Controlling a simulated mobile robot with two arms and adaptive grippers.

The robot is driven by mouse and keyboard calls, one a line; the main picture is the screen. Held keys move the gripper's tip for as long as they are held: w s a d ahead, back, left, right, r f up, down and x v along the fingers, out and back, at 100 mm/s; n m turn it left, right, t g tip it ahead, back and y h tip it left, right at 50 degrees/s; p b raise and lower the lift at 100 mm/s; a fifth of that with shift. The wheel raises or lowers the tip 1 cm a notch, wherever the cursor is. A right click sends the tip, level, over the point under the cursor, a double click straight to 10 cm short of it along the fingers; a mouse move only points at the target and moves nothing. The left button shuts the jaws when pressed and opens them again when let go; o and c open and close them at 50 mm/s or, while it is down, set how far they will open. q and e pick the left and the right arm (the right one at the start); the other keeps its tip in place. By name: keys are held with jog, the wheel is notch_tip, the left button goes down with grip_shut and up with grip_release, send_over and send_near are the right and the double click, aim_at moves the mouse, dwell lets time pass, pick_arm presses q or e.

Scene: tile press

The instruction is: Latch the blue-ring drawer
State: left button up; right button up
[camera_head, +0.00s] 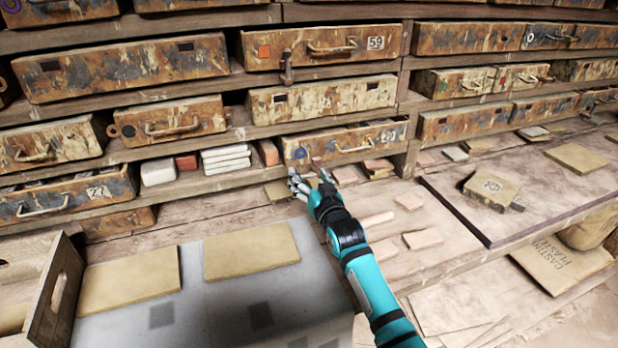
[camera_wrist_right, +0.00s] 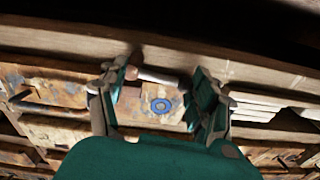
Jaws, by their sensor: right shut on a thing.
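The blue-ring drawer (camera_head: 342,146) is in the lower row of the shelf in the head view, rusty and worn, with a curved handle and a number label. Its front stands out from the shelf, and part of its inside shows. The blue ring (camera_wrist_right: 161,105) shows on the drawer front between my fingers in the wrist view. My right gripper (camera_head: 312,182) is at the drawer's lower left front. In the wrist view its fingers (camera_wrist_right: 162,84) are around a small pale latch-like bar (camera_wrist_right: 156,76) and shut on it. My left gripper is not in view.
Pale tile stacks (camera_head: 226,158) and a red block (camera_head: 186,162) lie left of the drawer. Loose tiles (camera_head: 422,239) lie on the bench below. A metal-framed tray (camera_head: 450,205) is at right, a wooden crate (camera_head: 55,290) at lower left. Other rusty drawers fill the shelf.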

jog(key=shift+d+r+m+p, duration=0.1)
jog(key=shift+r+m+p, duration=0.3)
jog(key=shift+m, duration=0.7)
jog(key=shift+d+r+m, duration=0.1)
jog(key=shift+d+m, duration=0.05)
jog(key=shift+m, duration=0.95)
jog(key=o, duration=1.1)
jog(key=shift+w+d, duration=0.1)
jog(key=v, duration=1.2)
